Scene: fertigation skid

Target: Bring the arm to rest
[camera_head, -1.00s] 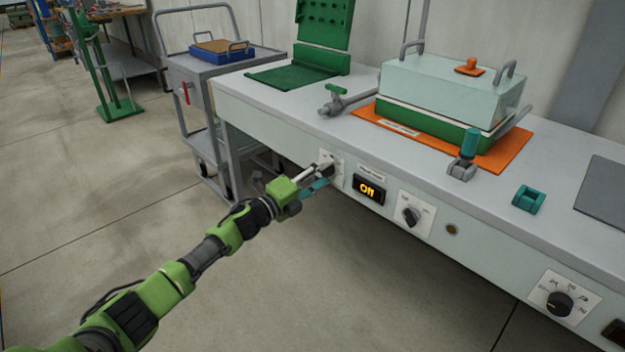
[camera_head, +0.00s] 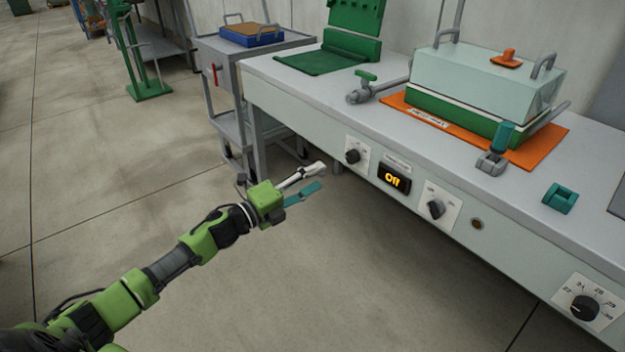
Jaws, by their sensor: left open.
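My left arm comes in from the lower left, stretched out over the floor. My left gripper (camera_head: 314,179) is open and empty, its two fingers pointing right toward the front of the bench. It is apart from the left knob (camera_head: 353,156) on the bench's front panel, with a clear gap between. My right gripper is not in view.
The bench (camera_head: 310,90) runs along the right, with a second knob (camera_head: 435,208) and a numbered dial (camera_head: 584,307) on its front. A lidded box (camera_head: 485,75) stands on an orange mat (camera_head: 544,153). A grey cart (camera_head: 227,80) stands behind.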

